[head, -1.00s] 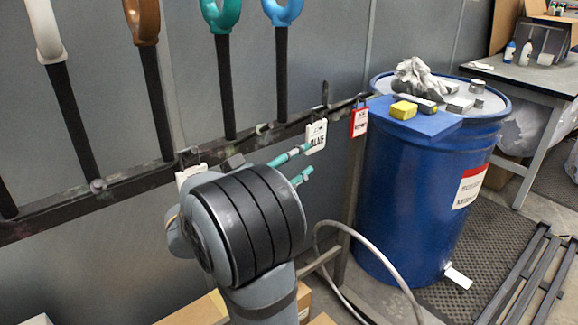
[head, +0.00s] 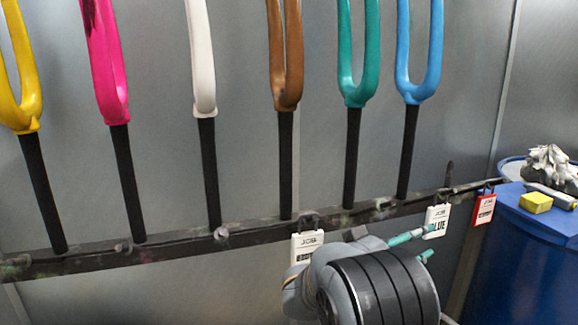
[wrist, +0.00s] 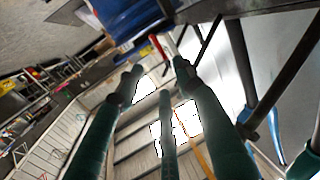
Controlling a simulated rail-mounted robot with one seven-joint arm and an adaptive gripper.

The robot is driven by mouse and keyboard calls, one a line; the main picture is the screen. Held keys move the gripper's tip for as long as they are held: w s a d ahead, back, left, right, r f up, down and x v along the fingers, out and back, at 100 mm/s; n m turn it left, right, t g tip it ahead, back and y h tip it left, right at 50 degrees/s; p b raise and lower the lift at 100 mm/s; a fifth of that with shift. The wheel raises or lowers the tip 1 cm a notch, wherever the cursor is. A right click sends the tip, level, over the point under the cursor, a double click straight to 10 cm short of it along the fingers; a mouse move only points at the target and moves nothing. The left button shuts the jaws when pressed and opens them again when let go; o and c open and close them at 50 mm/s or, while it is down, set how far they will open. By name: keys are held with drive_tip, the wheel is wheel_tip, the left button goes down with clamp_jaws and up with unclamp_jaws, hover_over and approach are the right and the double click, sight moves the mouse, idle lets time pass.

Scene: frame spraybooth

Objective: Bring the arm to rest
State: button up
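My arm's rounded grey and black link (head: 385,290) shows at the bottom of the head view, in front of the rail. My gripper (head: 430,242) reaches out to its right with two teal fingers. The fingertips show just below and beside a white tag in the picture; I cannot tell whether they touch it. In the wrist view my gripper (wrist: 158,68) shows two dark teal fingers with a clear gap between the tips. Nothing is seen clasped there. A thin teal bar runs between the fingers, and I cannot tell what it is.
A dark rail (head: 130,255) runs along the grey wall, with several coloured forks standing above it. A white tag (head: 437,221), another white tag (head: 307,246) and a red tag (head: 484,210) hang on it. A blue drum (head: 530,260) with a yellow block (head: 537,203) stands right.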

drive_tip(key=x, duration=0.3)
drive_tip(key=shift+w, duration=0.1)
idle(1.7)
